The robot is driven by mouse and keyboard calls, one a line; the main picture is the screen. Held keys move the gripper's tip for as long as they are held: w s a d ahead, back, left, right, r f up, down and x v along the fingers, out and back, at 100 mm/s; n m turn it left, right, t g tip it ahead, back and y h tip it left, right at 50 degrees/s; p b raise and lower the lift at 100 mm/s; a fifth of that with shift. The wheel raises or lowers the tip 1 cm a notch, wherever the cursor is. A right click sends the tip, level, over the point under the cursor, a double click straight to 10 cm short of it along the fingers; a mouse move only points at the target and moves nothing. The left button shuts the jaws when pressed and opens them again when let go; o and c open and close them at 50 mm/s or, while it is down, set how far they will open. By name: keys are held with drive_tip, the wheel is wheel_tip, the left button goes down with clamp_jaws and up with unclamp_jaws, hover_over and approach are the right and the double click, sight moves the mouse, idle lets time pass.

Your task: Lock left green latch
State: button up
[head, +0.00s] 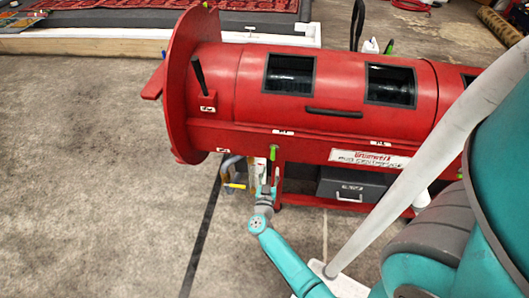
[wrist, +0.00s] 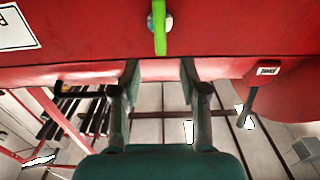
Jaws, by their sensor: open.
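The left green latch (head: 273,153) is a small bright green lever on the lower front rail of the red drum machine (head: 240,85). In the wrist view the latch (wrist: 160,30) stands upright across a round pale pivot, at top centre. My gripper (head: 266,190) is just below the latch in the head view. In the wrist view my gripper (wrist: 159,78) has its two fingers apart with nothing between them. The latch lies beyond the fingertips, in line with the gap, and looks untouched. Another small green piece (head: 460,172) shows at the right, partly hidden by my arm.
A grey drawer box (head: 350,188) with a pale handle sits under the drum. A black lever (head: 198,75) and a yellow-handled valve (head: 234,186) are on the left. A black bar handle (head: 334,112) crosses the drum front. The concrete floor at left is clear.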

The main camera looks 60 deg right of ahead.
sight(273, 153)
drive_tip(key=x, duration=1)
drive_tip(key=shift+w+d, duration=0.15)
drive_tip(key=shift+d, duration=0.25)
clamp_jaws()
